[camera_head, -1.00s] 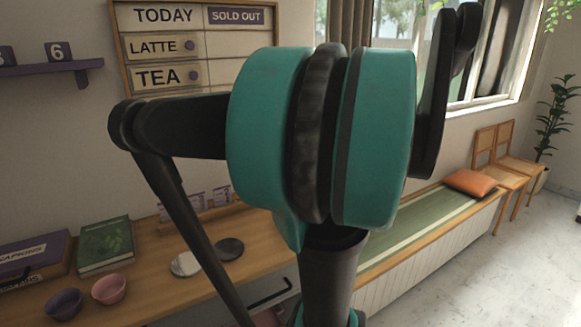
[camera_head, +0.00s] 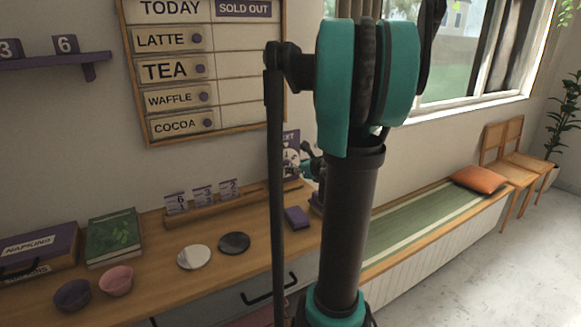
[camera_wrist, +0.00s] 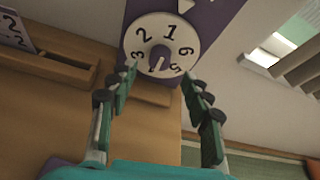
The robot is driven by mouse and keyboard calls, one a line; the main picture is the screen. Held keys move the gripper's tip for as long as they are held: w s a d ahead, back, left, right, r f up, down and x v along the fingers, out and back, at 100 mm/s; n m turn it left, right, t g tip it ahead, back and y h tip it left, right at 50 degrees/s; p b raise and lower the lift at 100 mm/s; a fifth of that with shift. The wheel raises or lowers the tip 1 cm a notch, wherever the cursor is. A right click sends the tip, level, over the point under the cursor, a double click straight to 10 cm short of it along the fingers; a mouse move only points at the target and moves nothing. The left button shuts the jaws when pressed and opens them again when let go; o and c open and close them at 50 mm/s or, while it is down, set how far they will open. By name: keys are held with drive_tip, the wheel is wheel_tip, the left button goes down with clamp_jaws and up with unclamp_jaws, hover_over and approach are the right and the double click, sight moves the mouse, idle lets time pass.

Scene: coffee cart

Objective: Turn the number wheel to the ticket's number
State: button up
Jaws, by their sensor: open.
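The white number wheel (camera_wrist: 143,55) is on a purple panel in the wrist view, with 2, 1 and 6 legible. A white triangle (camera_wrist: 186,5) on the panel lies beyond the 1; other digits are partly hidden. In the head view, my gripper (camera_head: 308,164) is in front of the purple wheel stand (camera_head: 291,140), largely hidden by my arm. I cannot tell which card is the ticket.
A wooden rack (camera_head: 240,206) holds number cards (camera_head: 203,195) left of the stand. A purple block (camera_head: 297,217), dark disc (camera_head: 234,243), white disc (camera_head: 194,257), bowls (camera_head: 116,281) and green book (camera_head: 113,238) are on the counter. The menu board (camera_head: 172,147) hangs behind.

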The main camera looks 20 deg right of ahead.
sight(287, 164)
drive_tip(key=shift+x, duration=3)
clamp_jaws()
